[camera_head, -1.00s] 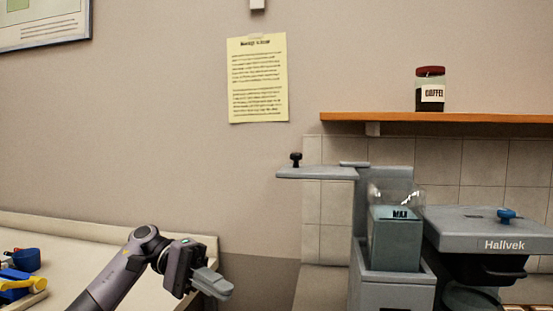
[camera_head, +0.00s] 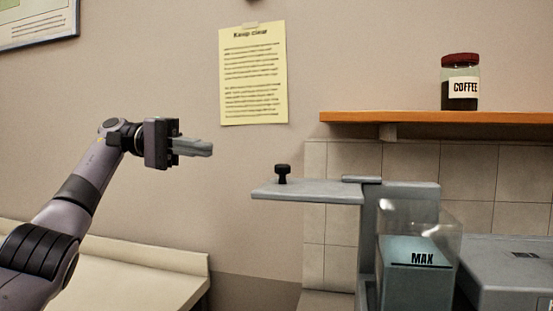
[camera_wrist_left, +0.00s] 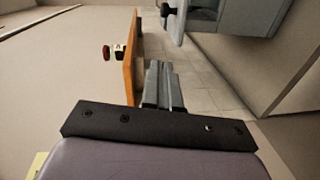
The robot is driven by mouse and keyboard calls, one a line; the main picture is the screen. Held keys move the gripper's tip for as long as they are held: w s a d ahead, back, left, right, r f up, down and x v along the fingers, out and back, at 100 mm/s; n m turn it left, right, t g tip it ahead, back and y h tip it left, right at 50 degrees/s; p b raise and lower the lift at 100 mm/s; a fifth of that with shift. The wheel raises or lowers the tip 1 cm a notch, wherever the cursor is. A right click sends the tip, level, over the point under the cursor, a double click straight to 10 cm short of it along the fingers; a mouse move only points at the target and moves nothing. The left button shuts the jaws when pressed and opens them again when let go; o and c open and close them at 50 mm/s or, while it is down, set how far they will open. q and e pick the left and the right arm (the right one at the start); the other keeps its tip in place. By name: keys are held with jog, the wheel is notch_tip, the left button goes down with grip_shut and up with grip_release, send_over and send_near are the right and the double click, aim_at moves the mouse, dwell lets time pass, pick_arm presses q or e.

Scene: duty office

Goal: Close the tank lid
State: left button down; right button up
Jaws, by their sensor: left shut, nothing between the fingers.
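The tank lid (camera_head: 308,191) is a flat grey plate with a black knob (camera_head: 282,173), swung out to the left of the tank. The clear tank (camera_head: 418,262) with its MAX mark and bluish water stands open on top, right of the lid. My left gripper (camera_head: 208,148) is shut and empty, held in the air left of the lid and a little higher than the knob, apart from it. The left wrist view shows the shut fingers (camera_wrist_left: 161,80) and the black knob (camera_wrist_left: 167,11) near the top edge. My right gripper is in neither view.
An orange shelf (camera_head: 430,117) with a coffee jar (camera_head: 460,84) is on the wall above the tank. A yellow notice (camera_head: 253,80) hangs behind. The grey machine body (camera_head: 510,265) is at the right, a pale counter (camera_head: 130,275) at lower left.

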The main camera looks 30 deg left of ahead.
pick_arm(q)
jog(key=d+f+b, duration=0.1)
jog(key=d+b, duration=0.2)
jog(key=d, duration=1)
jog(key=shift+w+f, duration=0.35)
jog(key=shift+f, duration=0.05)
jog(key=shift+s+d, duration=0.1)
jog(key=shift+s, duration=0.05)
